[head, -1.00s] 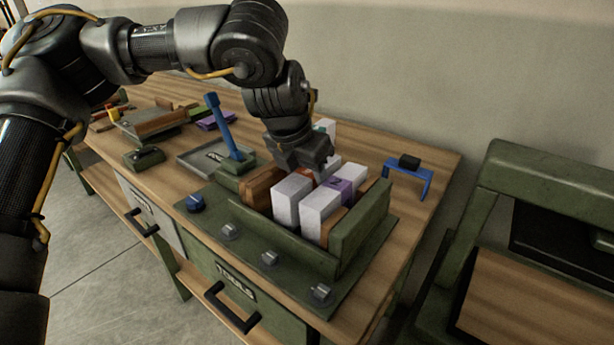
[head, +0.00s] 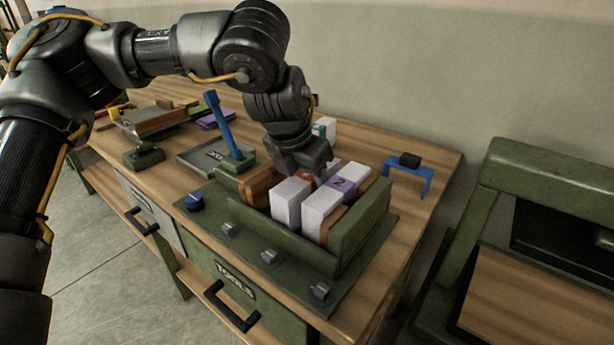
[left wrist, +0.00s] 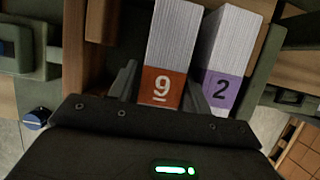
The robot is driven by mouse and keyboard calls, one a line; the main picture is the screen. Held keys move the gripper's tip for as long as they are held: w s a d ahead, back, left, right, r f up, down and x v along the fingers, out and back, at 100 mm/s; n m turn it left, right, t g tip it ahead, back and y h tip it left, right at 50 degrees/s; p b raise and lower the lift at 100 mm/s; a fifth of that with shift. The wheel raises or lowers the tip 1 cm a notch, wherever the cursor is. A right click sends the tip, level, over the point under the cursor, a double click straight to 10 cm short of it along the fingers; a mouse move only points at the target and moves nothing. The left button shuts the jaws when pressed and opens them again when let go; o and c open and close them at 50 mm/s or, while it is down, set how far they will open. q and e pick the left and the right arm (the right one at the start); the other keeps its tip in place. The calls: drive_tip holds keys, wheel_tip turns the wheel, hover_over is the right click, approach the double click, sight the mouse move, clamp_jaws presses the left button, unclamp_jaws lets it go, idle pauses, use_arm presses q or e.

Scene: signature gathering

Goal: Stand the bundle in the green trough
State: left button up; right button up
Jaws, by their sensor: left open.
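The green trough (head: 362,222) stands on the bench and holds several white paper bundles and brown wooden pieces. A bundle with a purple label "2" (head: 342,185) sits by its right wall and shows in the left wrist view (left wrist: 222,88). To its left in the wrist view is a bundle with an orange label "9" (left wrist: 161,84); the head view shows its white end (head: 290,200). My left gripper (head: 303,170) is open, low over the trough, its fingers on either side of the "9" bundle. Contact is unclear. My right gripper is not in view.
A blue lever (head: 219,122) rises left of the trough, near a grey tray (head: 196,160). A small blue stand (head: 410,176) is at the right. A teal-marked white block (head: 326,128) stands behind my gripper. A blue knob (head: 195,202) is in front.

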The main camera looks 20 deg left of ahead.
use_arm(q)
drive_tip(key=shift+w+r, duration=0.1)
drive_tip(key=shift+r, duration=0.15)
drive_tip(key=p+v, duration=0.1)
drive_tip(key=v, duration=1)
drive_tip(key=shift+w, duration=0.1)
drive_tip(key=shift+s+a+r, duration=0.1)
drive_tip(key=shift+s+r, duration=0.15)
drive_tip(key=shift+r, duration=0.35)
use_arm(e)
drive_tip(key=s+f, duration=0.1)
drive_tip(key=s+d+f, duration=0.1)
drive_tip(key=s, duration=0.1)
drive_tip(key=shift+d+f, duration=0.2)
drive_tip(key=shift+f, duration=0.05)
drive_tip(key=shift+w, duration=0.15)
